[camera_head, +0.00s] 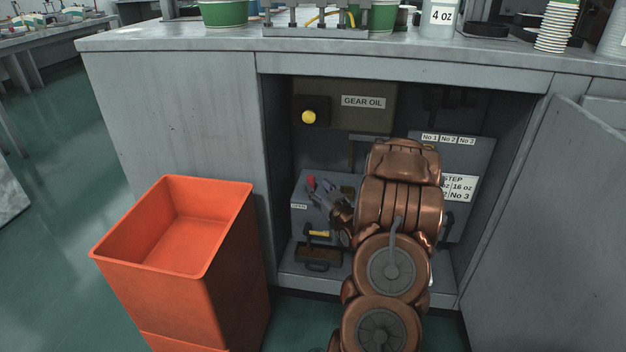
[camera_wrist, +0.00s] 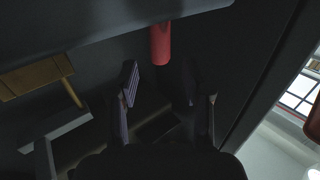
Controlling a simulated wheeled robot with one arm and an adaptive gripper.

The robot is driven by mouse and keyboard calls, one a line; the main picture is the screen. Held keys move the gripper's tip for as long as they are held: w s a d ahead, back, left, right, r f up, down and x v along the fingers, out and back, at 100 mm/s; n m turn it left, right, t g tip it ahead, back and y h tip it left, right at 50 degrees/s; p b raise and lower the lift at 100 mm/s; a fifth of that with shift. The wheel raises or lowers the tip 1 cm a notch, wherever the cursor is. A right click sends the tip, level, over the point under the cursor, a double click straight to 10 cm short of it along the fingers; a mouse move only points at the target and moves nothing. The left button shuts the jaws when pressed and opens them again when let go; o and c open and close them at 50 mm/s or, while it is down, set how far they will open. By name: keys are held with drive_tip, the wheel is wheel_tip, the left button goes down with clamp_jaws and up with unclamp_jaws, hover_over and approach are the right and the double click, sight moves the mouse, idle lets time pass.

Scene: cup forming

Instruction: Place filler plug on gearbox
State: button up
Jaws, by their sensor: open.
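The panel labelled GEAR OIL (camera_head: 362,120) is at the back of the open cabinet, with a round yellow knob (camera_head: 309,117) on a dark box to its left. I cannot tell for sure which part is the filler plug. My gripper (camera_head: 318,196) is open and empty inside the cabinet, close to a small red handle (camera_head: 311,183) above the OPEN label. In the wrist view, my gripper (camera_wrist: 160,88) has its fingers apart, and the red cylinder (camera_wrist: 160,43) is beyond the tips, between their lines. A yellow T-shaped piece (camera_head: 320,234) is below my gripper; it also shows in the wrist view (camera_wrist: 38,76).
A dark tray-like box (camera_head: 318,254) lies on the cabinet floor. The cabinet's side walls and open door (camera_head: 550,200) bound the space. An orange bin (camera_head: 180,270) stands at the left. Cups and a frame stand on the counter (camera_head: 170,38) above.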

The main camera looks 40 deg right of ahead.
drive_tip(key=p+v, duration=0.1)
drive_tip(key=v, duration=0.5)
drive_tip(key=shift+s, duration=0.35)
drive_tip(key=w+a+f+n+g+y, duration=0.1)
drive_tip(key=w+a+f+n+g, duration=0.1)
drive_tip(key=w+a+g, duration=0.3)
drive_tip(key=s+a+r+g, duration=0.1)
drive_tip(key=s+a+g, duration=0.45)
drive_tip(key=a, duration=0.25)
drive_tip(key=s+a+r+n+g+y, duration=0.1)
drive_tip(key=s+a+r+g, duration=0.3)
drive_tip(key=s+a, duration=0.9)
drive_tip(key=s+a+r+g+y, duration=0.3)
drive_tip(key=s+a+r+g, duration=0.2)
drive_tip(key=s+a, duration=0.9)
drive_tip(key=shift+s+a+n+g+y, duration=0.3)
drive_tip(key=shift+a+n+g, duration=0.1)
drive_tip(key=shift+g, duration=0.25)
drive_tip(key=shift+r, duration=0.15)
